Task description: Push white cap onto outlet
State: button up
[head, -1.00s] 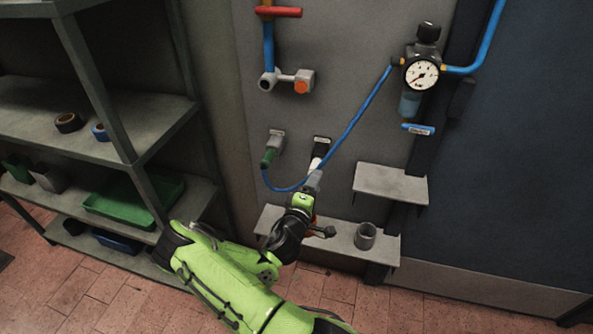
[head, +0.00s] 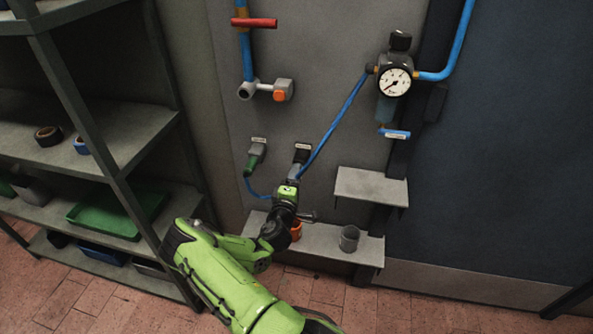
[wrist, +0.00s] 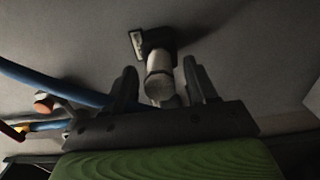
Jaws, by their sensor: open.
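The white cap (wrist: 159,64) sits at the dark outlet (wrist: 157,38) on the wall panel, with a grey end facing me in the wrist view. I cannot tell how far it is seated. My gripper (wrist: 163,82) is open, one finger on each side of the cap, with visible gaps and no grip on it. In the head view my gripper (head: 293,172) is right below the dark outlet (head: 302,153) and hides most or all of the cap.
A green-ended outlet (head: 251,165) is just left. A blue hose (head: 338,118) runs close by to the gauge (head: 395,82). A grey shelf (head: 371,186) juts out at right; a lower shelf holds a grey cup (head: 349,238) and an orange cup (head: 297,231). Shelving (head: 110,135) stands at left.

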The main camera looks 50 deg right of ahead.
jog(key=shift+x, duration=1.25)
dwell(0.3)
grip_shut()
jog(key=b+v, duration=0.2)
jog(key=v, duration=0.4)
jog(key=shift+b, duration=0.3)
dwell(0.9)
jog(key=shift+a, duration=0.1)
jog(key=w+a+r+p, duration=0.3)
jog(key=w+r+p, duration=0.1)
jog(key=r+p, duration=0.3)
jog(key=w+a+r+p, duration=0.3)
jog(key=w+r+p, duration=0.1)
jog(key=r+p, duration=0.3)
jog(key=w+a+r+p, duration=0.3)
jog(key=r+p, duration=0.4)
jog(key=r, duration=0.3)
jog(key=shift+w, duration=0.7)
dwell(1.0)
